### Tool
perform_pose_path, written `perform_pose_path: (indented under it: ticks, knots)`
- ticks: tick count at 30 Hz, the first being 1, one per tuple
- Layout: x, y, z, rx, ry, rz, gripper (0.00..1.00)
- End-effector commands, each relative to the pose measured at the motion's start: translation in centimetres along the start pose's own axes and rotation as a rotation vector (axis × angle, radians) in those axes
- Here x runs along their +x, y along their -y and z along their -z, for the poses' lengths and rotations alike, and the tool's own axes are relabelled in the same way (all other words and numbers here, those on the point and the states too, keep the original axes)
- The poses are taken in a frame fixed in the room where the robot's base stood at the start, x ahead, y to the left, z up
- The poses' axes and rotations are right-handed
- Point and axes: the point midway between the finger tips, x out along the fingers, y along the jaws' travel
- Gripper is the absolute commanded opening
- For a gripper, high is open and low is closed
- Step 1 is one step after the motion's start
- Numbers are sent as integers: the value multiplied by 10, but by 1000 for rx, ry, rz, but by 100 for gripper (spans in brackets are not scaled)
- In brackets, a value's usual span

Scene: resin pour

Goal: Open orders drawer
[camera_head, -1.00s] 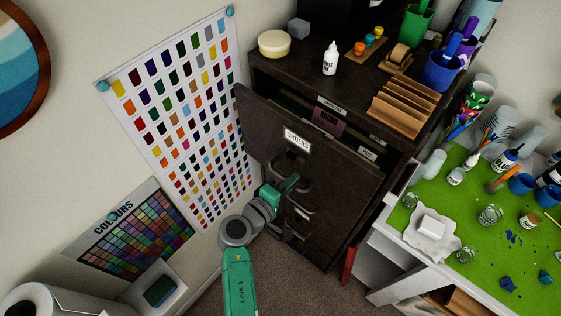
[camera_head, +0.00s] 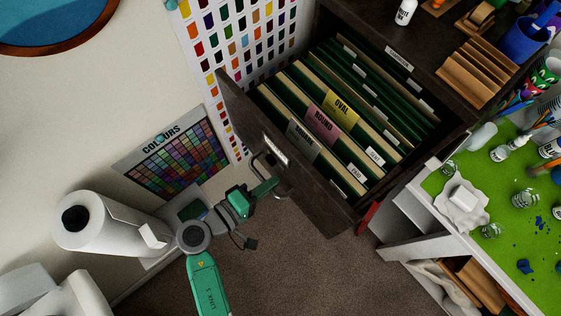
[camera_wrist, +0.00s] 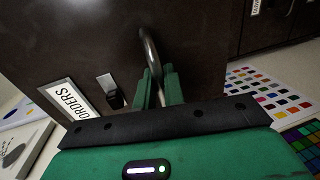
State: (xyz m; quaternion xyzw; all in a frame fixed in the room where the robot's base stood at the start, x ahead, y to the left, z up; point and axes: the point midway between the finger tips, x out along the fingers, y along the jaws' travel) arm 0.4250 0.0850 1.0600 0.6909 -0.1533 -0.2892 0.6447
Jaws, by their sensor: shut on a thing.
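The orders drawer (camera_head: 345,193) is a dark brown drawer pulled well out of its cabinet. Inside it stand several hanging files, with tabs such as OVAL, ROUND and SQUARE. Its front carries a white label, which reads ORDERS in the wrist view (camera_wrist: 70,100). The metal handle (camera_wrist: 150,52) is a curved bar on the drawer front. My gripper (camera_head: 275,187) is at the drawer front, its green fingers (camera_wrist: 155,85) shut around the handle. Part of the handle is hidden between the fingers.
The dark cabinet (camera_head: 440,62) stands behind the drawer, with wooden racks on top. A green-topped workbench (camera_head: 480,243) is close on the right. A white paper roll (camera_head: 105,225) is on the left. Carpet (camera_head: 300,255) is clear below the drawer.

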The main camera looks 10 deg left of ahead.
Motion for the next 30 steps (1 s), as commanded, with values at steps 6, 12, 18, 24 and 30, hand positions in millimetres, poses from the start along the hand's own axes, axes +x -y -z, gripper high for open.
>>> perform_pose_path:
  ticks: [6,12,18,24,30]
  knots:
    - [-16,3,3,-1,-8,-1,0]
    - [-19,3,3,-2,-9,-1,0]
    - [-19,3,3,-2,-9,-1,0]
    - [-19,4,3,-2,-10,-1,24]
    - [-22,4,3,-2,-11,0,24]
